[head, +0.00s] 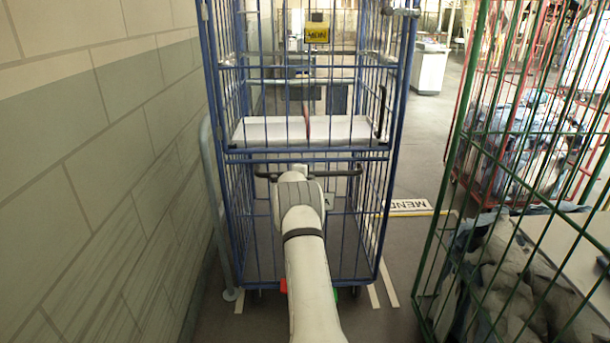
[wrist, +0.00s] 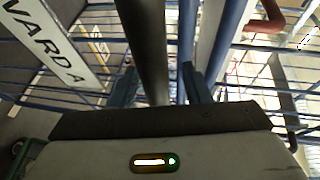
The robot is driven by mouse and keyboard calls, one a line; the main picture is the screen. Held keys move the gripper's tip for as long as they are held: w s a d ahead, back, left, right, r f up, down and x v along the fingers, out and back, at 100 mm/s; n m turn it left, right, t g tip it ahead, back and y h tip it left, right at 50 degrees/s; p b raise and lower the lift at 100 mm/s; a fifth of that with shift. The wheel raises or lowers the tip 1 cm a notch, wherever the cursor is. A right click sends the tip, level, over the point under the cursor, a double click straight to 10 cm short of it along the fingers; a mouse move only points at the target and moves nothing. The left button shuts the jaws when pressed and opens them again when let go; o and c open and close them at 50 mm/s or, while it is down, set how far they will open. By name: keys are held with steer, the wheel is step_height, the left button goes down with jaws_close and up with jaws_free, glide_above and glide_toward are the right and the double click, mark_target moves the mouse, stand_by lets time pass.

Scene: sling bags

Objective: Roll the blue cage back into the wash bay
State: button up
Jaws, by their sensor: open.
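The blue cage (head: 262,151) stands upright straight ahead, beside the tiled wall. It has a white shelf (head: 270,133) halfway up and a yellow tag near the top. A dark horizontal handle (head: 343,173) crosses its near side below the shelf. My gripper is at this handle; in the head view my wrist hides its fingers. In the wrist view my gripper (wrist: 160,88) is open, with a dark bar (wrist: 143,45) running between its fingers. I cannot tell whether either finger touches it. I cannot clearly make out the wash bay.
A tiled wall (head: 90,150) and a grey rail (head: 214,195) are close on the left. A green cage (head: 447,180) with grey bags is near on the right, a red cage behind it. A floor sign (head: 410,206) and pale floor strips (head: 388,284) lie right of the blue cage.

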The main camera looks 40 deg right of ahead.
steer(key=v, duration=0.7)
steer(key=shift+s+a+b, duration=0.2)
steer(key=shift+a+b, duration=0.15)
stand_by(0.4)
steer(key=s+a+r+m+g+y+p, duration=0.3)
steer(key=s+a+r+m+g, duration=0.2)
steer(key=s+a+r+m, duration=1.35)
steer(key=s+a+f+m+y+p, duration=0.1)
steer(key=s+a+m+y, duration=0.4)
steer(key=s+a+m, duration=0.7)
steer(key=s+a+f+m+y+p, duration=0.1)
steer(key=s+a+f+m+y, duration=0.2)
steer(key=s+a+m, duration=0.9)
steer(key=a+y, duration=0.2)
steer(key=a, duration=0.1)
steer(key=shift+s+a+m+g+y+p, duration=0.15)
steer(key=shift+s+m+g+y+p, duration=0.15)
steer(key=shift+s+m+g+p, duration=0.1)
